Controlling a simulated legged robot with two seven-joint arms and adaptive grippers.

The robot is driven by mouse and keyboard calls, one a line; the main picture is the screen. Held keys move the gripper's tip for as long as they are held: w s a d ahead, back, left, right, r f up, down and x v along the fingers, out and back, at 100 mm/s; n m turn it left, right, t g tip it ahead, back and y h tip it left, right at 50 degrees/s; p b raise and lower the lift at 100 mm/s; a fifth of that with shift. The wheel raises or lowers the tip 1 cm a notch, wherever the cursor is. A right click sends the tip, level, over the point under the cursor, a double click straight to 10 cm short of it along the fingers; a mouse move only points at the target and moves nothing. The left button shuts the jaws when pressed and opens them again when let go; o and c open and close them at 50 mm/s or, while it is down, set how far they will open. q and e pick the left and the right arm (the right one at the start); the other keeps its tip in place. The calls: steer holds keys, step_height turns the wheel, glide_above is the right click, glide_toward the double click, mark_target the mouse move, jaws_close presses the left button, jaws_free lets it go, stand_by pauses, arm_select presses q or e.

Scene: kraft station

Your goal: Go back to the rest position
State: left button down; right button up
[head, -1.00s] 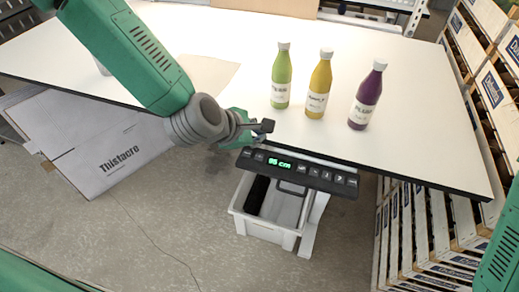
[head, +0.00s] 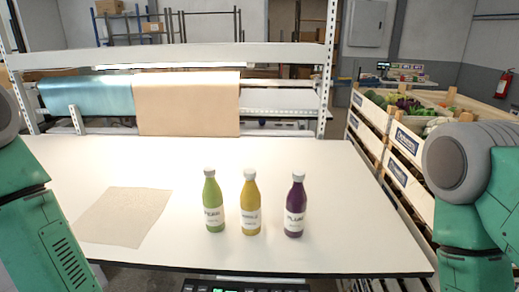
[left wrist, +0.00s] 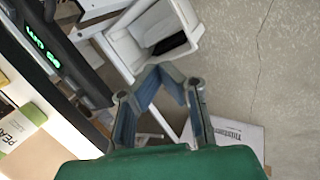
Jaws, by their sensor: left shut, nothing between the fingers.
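My left gripper (left wrist: 165,85) shows in the left wrist view, with its fingers brought together and nothing between them. It hangs over the floor beside the desk's control panel (left wrist: 50,50) and the white bin (left wrist: 185,15). It is outside the head view, where only part of my left arm shows at the left edge. Part of my right arm shows at the right edge of the head view, and its gripper is out of frame.
Green (head: 212,205), yellow (head: 250,205) and purple (head: 294,205) bottles stand upright on the white table (head: 330,245). A brown sheet (head: 125,215) lies at left. Crates of produce (head: 400,140) stand at right. A cardboard box (left wrist: 245,135) lies on the floor.

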arm_select(q)
steer(key=s+a+f+m+g+y, duration=0.1)
steer(key=s+a+f+m+g, duration=0.1)
steer(key=s+a+m, duration=0.3)
steer(key=s+a+f+m+g+y, duration=0.15)
steer(key=s+m, duration=0.25)
steer(key=s, duration=0.4)
steer(key=s+a+f+m+g, duration=0.1)
steer(key=s+a+f+m, duration=0.25)
steer(key=s, duration=0.25)
step_height(320, 180, down, 12)
steer(key=w+d+m+b, duration=0.1)
steer(key=w+b, duration=0.2)
steer(key=b, duration=1)
steer(key=shift+t, duration=0.25)
steer(key=shift+w+f, duration=0.1)
